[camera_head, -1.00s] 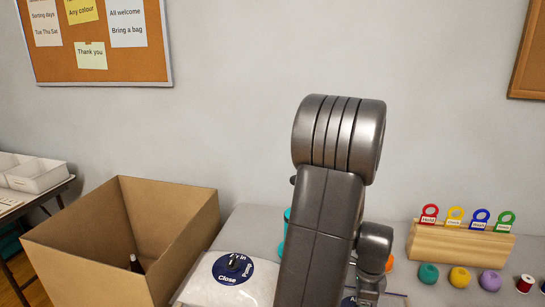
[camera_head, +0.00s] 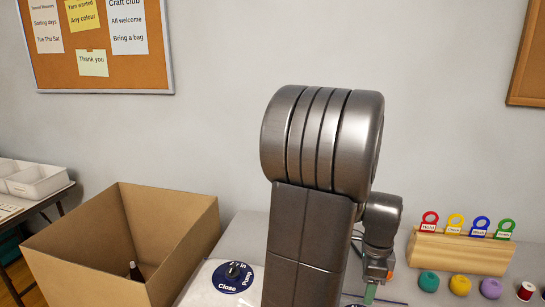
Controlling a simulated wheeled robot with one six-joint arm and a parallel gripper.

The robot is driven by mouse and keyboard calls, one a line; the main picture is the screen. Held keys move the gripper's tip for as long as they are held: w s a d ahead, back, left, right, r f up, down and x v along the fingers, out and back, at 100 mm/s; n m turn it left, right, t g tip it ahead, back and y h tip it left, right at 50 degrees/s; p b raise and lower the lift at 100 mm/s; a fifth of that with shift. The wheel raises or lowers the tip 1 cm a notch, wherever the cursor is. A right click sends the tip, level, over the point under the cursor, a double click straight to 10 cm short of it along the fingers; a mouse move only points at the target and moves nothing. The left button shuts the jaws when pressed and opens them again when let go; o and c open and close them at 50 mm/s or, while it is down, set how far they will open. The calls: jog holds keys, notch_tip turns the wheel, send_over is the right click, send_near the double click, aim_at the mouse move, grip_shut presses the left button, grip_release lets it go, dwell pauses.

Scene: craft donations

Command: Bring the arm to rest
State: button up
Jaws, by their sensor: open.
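My arm (camera_head: 315,200) rises in the middle of the head view, its thick ribbed joint at the top. It bends over, and the wrist (camera_head: 381,222) shows to the right, behind the upper link. My gripper (camera_head: 372,285) points down below the wrist, over the grey table (camera_head: 430,298). It is open and only partly seen. A small green piece shows at its lower end; I cannot tell whether it is a finger or a thing behind. I see nothing held.
An open cardboard box (camera_head: 180,270) with a dark bottle (camera_head: 135,271) stands left. On the right are a wooden rack (camera_head: 460,252) with coloured ring tags, several yarn balls (camera_head: 460,285) and a red spool (camera_head: 526,291).

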notch_tip(320, 180, down, 10)
jog(key=shift+f+b, duration=0.1)
jog(key=shift+b, duration=0.25)
jog(key=n, duration=0.4)
jog(key=shift+n+p, duration=0.35)
jog(key=shift+n, duration=0.05)
jog(key=n+p, duration=0.1)
jog(key=n, duration=0.3)
jog(key=shift+n, duration=0.3)
jog(key=n+p, duration=0.1)
jog(key=n, duration=0.4)
jog(key=shift+n+p, duration=0.75)
jog(key=shift+n, duration=1.05)
jog(key=shift+s, duration=0.1)
